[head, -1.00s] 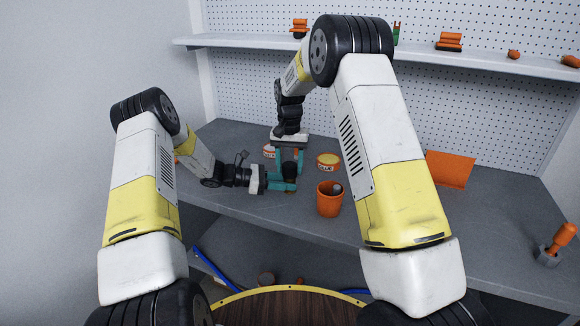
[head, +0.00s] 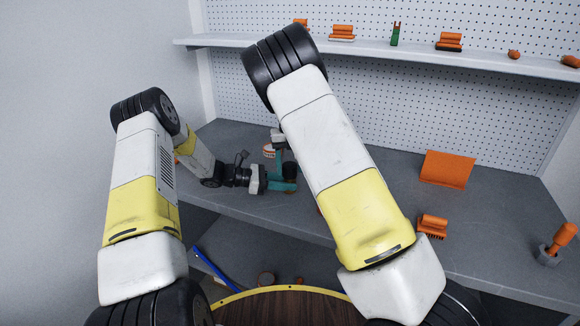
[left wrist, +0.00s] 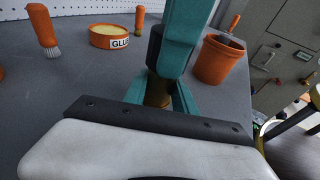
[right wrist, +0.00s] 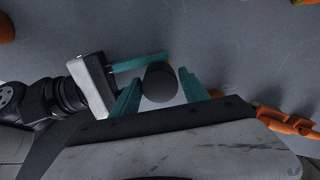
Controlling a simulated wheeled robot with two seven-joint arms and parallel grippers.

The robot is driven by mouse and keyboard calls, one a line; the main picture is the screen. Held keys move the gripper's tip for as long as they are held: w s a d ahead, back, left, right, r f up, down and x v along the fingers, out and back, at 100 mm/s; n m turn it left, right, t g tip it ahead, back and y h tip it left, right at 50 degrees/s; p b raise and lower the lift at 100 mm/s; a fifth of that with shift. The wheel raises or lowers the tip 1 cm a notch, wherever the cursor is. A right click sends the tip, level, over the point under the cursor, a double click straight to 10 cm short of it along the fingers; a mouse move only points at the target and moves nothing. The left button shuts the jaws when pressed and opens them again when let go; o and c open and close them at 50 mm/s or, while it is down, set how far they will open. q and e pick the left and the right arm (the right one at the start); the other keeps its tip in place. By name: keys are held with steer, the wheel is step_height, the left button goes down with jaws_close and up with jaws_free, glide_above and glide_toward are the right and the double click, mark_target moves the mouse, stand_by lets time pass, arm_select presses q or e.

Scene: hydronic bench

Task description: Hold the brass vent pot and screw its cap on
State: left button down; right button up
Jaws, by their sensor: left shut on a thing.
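The brass vent pot (left wrist: 157,92) stands upright between the teal fingers of my left gripper (left wrist: 160,100), which is shut on it. In the head view my left gripper (head: 284,186) is over the bench. The dark round cap (left wrist: 154,50) sits at the top of the pot; how far it is threaded cannot be told. In the right wrist view the cap (right wrist: 160,82) lies between the fingers of my right gripper (right wrist: 160,84), with small gaps on both sides, so that gripper looks open around it. My right arm mostly hides that gripper in the head view.
An orange bucket (left wrist: 218,60) stands close to the pot, and a glue tub (left wrist: 110,37) and an orange brush (left wrist: 43,27) are nearby. An orange brush (head: 432,224) and an orange holder (head: 447,168) lie to the right. A shelf (head: 370,40) runs along the pegboard.

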mark_target(290, 165)
steer(key=o, duration=0.4)
steer(key=shift+r, duration=0.1)
step_height(290, 165, up, 12)
stand_by(0.4)
